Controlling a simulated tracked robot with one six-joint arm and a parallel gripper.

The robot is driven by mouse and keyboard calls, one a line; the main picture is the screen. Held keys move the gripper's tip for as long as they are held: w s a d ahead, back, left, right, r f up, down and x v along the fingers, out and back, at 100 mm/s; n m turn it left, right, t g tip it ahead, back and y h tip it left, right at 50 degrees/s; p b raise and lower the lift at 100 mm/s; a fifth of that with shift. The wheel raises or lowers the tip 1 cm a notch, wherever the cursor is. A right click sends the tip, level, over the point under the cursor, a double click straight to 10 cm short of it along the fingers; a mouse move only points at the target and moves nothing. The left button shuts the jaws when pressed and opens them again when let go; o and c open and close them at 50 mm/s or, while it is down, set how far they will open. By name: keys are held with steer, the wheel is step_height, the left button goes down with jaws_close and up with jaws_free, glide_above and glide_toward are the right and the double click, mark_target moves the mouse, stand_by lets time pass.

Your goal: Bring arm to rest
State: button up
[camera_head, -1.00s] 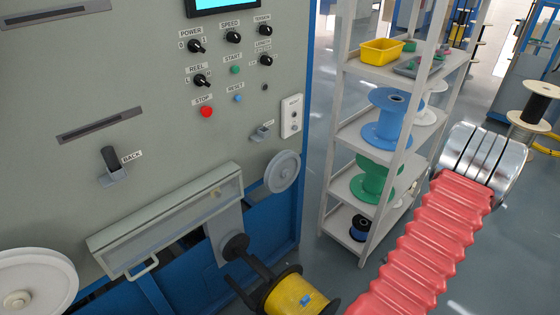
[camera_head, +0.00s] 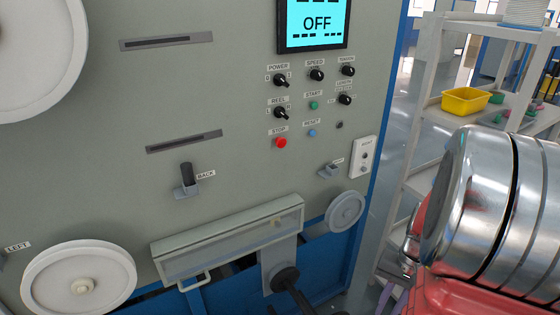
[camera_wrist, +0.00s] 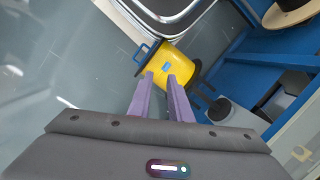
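My arm's silver cylindrical link and red sleeve fill the right side of the head view. In the wrist view my gripper (camera_wrist: 161,76) shows two purple fingers with a clear gap between them and nothing in the gap. A yellow spool (camera_wrist: 170,62) with a small blue patch lies beyond the fingertips, and I cannot tell its exact distance. In the head view a purple finger piece shows at the lower edge beside my arm.
The grey machine panel (camera_head: 235,110) fills the left, with its screen (camera_head: 314,24) reading OFF. A dark spindle (camera_head: 285,280) juts out below the clear-covered box (camera_head: 228,240). A shelf with a yellow bin (camera_head: 466,101) stands behind my arm.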

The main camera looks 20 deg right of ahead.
steer(key=w+a+r+n+t, duration=0.1)
steer(key=a+r+n+t, duration=0.1)
steer(key=a+r, duration=0.4)
steer(key=w+a+r+n+t+h, duration=0.1)
steer(key=a+r+n, duration=0.4)
steer(key=a, duration=0.6)
steer(key=w+a+r+n+t+h, duration=0.1)
steer(key=w+a+r+n+t, duration=0.2)
steer(key=a+r, duration=0.5)
steer(key=shift+w+a+r+n, duration=0.15)
steer(key=shift+a+n, duration=0.25)
steer(key=shift+a, duration=0.1)
steer(key=shift+d, duration=0.1)
